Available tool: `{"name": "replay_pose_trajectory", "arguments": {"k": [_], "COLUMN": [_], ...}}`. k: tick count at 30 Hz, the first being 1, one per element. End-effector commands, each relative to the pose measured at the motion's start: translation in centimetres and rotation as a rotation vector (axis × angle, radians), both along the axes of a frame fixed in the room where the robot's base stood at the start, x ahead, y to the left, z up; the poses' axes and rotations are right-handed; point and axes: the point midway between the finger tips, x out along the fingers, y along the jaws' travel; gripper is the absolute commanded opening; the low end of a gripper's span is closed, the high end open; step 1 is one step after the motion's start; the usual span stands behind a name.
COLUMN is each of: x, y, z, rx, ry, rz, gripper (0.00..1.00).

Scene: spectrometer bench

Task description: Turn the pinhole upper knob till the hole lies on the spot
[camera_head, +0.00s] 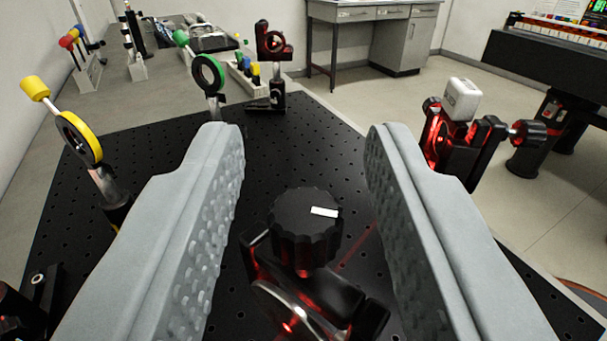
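My gripper (303,140) is open, with one grey ribbed finger on each side of a black fluted knob (306,222). The knob has a white index mark on its top, pointing right. There is a gap between the knob and each finger. The knob sits on top of a black mount (320,292) with a silver-rimmed round part low in front, lit red. I cannot tell for certain that this mount is the pinhole. Neither the hole nor the spot can be made out.
A red-lit mount (458,150) with a white block on top and a side knob stands right. A yellow ring holder (80,140) and a green ring holder (208,76) stand left. Another red-lit mount (275,45) stands farther back. The black perforated bench (300,130) is clear ahead.

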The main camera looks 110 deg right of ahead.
Motion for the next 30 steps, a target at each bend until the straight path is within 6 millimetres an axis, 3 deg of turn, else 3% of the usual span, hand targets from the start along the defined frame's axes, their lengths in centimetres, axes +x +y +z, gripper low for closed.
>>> {"name": "replay_pose_trajectory", "arguments": {"k": [10, 22, 30], "x": [0.3, 1.9, 2.3], "y": [0.8, 6.1, 7.1], "z": [0.0, -0.1, -0.1], "rx": [0.0, 0.0, 0.001], "ry": [0.0, 0.0, 0.0], "rz": [0.002, 0.006, 0.007], "gripper": [0.35, 0.35, 0.35]}}
